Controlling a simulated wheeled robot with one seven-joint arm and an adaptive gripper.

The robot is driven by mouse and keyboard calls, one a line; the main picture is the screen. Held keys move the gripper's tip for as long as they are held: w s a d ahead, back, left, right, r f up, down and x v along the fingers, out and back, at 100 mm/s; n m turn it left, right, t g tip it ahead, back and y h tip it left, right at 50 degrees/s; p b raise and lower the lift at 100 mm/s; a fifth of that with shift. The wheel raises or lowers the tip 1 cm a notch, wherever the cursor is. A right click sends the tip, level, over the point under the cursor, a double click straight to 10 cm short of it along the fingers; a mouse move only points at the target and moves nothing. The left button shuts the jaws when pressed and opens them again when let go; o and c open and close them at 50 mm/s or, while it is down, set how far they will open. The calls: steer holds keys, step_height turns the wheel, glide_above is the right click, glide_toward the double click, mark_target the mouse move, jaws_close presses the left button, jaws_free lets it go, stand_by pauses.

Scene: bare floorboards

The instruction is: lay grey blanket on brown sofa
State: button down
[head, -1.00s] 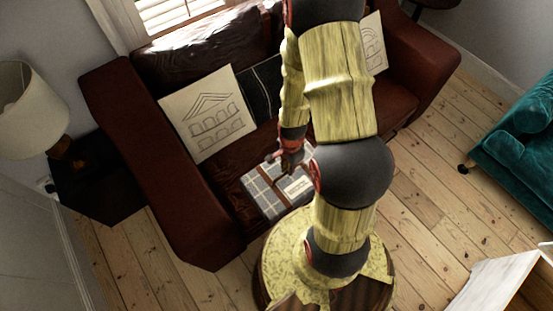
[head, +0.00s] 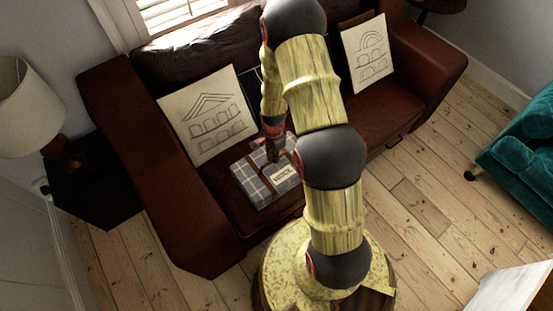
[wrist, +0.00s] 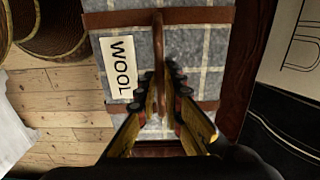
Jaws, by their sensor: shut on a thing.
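The grey blanket (head: 252,186) is a folded plaid bundle with brown straps and a white label; it also fills the middle of the wrist view (wrist: 205,60), where the label reads WOOL. My gripper (head: 273,152) is above it, and in the wrist view my gripper (wrist: 160,80) is closed around the brown carrying strap along the bundle's middle. The brown sofa (head: 170,190) is dark red-brown leather. The blanket appears over the front of its seat, left of centre; whether it touches the seat I cannot tell. My arm hides part of the sofa's middle.
A cushion with a building drawing (head: 207,115) leans at the sofa's left, another drawn cushion (head: 367,55) at its right. A lamp (head: 28,95) stands on a dark side table (head: 95,185). A teal armchair (head: 520,150) is at right. Floorboards (head: 430,210) between are clear.

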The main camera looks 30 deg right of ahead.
mark_target(274, 167)
steer(key=shift+w+f, duration=0.3)
steer(key=shift+w, duration=0.05)
steer(key=shift+d+f+b, duration=0.1)
steer(key=shift+f+b, duration=0.95)
steer(key=shift+f, duration=0.5)
steer(key=shift+r, duration=0.1)
steer(key=c, duration=2.4)
jaws_free()
steer(key=shift+f, duration=0.2)
steer(key=o, duration=0.5)
